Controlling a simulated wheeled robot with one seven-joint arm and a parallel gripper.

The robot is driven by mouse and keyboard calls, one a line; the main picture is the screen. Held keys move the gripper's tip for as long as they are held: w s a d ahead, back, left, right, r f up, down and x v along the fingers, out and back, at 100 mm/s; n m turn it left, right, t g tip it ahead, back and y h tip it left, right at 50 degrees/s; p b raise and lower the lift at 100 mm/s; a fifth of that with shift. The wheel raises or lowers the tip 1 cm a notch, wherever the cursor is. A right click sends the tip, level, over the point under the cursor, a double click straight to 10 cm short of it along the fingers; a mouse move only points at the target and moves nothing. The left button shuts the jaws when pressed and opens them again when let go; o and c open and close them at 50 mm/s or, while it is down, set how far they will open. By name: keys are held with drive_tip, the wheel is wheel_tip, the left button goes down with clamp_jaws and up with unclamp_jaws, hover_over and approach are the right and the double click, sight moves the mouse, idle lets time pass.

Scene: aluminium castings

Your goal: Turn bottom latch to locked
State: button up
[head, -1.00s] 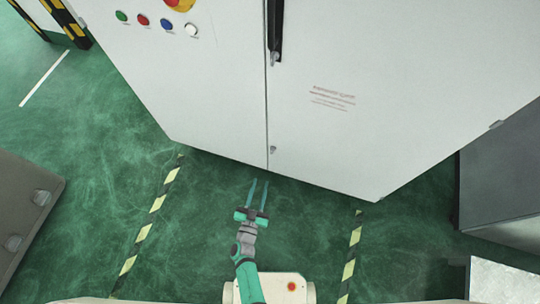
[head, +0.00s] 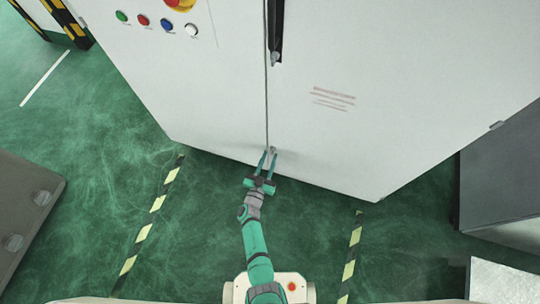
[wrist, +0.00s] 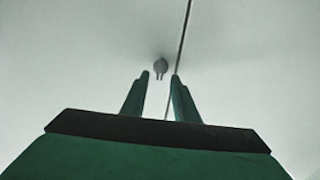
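The bottom latch (head: 273,150) is a small grey knob low on the white cabinet's right door, just right of the door seam. In the wrist view the latch (wrist: 160,66) shows beyond and between my fingertips, with a small gap visible in the picture. My gripper (head: 268,153) has its two teal fingers spread at the latch in the head view; the gripper also shows in the wrist view (wrist: 160,76). It is open, with nothing held between the fingers. Whether a finger touches the latch I cannot tell. The latch's exact angle is too small to read.
The white cabinet (head: 400,80) has a long black handle (head: 275,30) above the latch and several coloured buttons at upper left. A grey box (head: 500,180) stands at right, another (head: 25,210) at left.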

drive_tip(key=shift+x, duration=0.85)
clamp_jaws()
